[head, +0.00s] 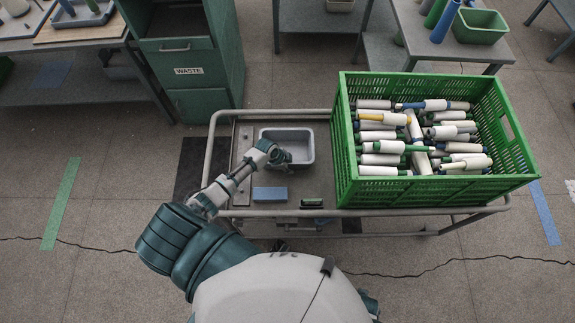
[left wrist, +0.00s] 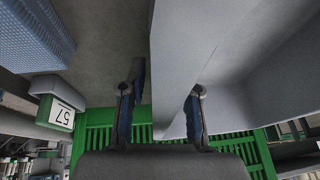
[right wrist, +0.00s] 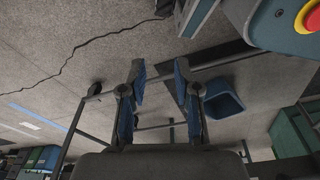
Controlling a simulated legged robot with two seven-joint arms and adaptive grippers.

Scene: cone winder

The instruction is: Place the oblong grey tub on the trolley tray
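The oblong grey tub (head: 309,162) is at the back left of the trolley tray (head: 235,175), beside the green crate. In the head view it looks upright and empty, apart from my gripper at its rim. My left gripper (head: 281,156) reaches over the tub's near left part. In the left wrist view my left gripper (left wrist: 162,108) has its fingers wide apart, with the tub's grey wall (left wrist: 190,60) between them. I cannot tell whether a finger touches it. My right gripper (right wrist: 158,95) is open and empty in the right wrist view; the head view does not show it.
A green crate (head: 345,150) full of bobbins fills the trolley's right side. A blue textured block (head: 270,193) and a small dark green device (head: 311,203) lie in front of the tub. The block (left wrist: 35,35) and the device, marked 57 (left wrist: 60,113), show in the left wrist view.

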